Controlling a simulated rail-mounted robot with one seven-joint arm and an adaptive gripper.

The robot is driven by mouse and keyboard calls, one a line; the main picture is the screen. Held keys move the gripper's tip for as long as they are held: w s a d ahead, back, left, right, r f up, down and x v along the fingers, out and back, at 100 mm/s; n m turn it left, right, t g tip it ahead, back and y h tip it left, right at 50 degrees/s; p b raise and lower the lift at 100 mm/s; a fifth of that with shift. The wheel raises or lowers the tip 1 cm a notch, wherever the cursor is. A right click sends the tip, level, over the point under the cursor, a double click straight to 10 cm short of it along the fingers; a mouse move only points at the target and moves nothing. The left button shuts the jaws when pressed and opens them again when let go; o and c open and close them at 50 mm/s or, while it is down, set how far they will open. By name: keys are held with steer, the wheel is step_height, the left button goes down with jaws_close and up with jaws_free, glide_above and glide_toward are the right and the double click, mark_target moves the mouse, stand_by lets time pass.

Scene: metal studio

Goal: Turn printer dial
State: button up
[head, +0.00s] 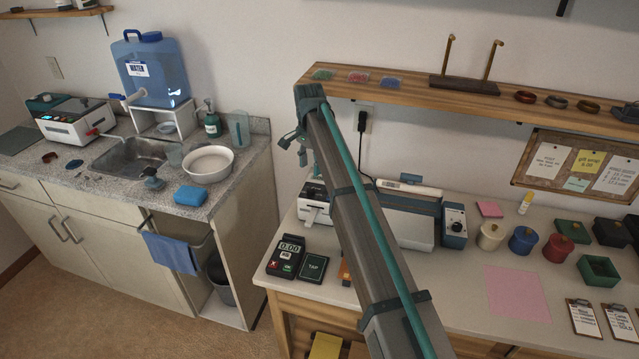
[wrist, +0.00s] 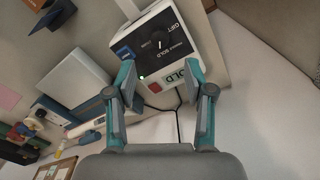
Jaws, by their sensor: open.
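The printer (wrist: 97,79) is a white box with a black top panel in the wrist view. A dark round dial (wrist: 159,39) with a light pointer mark sits on the panel, among small labels that include GIFT and SOLD. A green light glows near the panel edge. My gripper (wrist: 161,72) is open, its teal and grey fingers on either side of the printer's near end, with the dial ahead between them. Nothing is held. In the head view my gripper (head: 296,140) hangs from the arm's far end above the printer (head: 312,200), which my arm partly hides.
A larger grey machine with a blue knob panel (head: 454,225) stands right of the printer. A payment terminal (head: 288,257) and a dark TAP pad (head: 315,267) lie in front. A wooden shelf (head: 420,93) with small items runs along the wall behind. A cable runs up to the outlet.

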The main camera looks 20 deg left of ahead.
mark_target(311, 189)
step_height(311, 189, down, 9)
steer(key=shift+r+p, duration=0.15)
steer(key=shift+p, duration=0.7)
jaws_close()
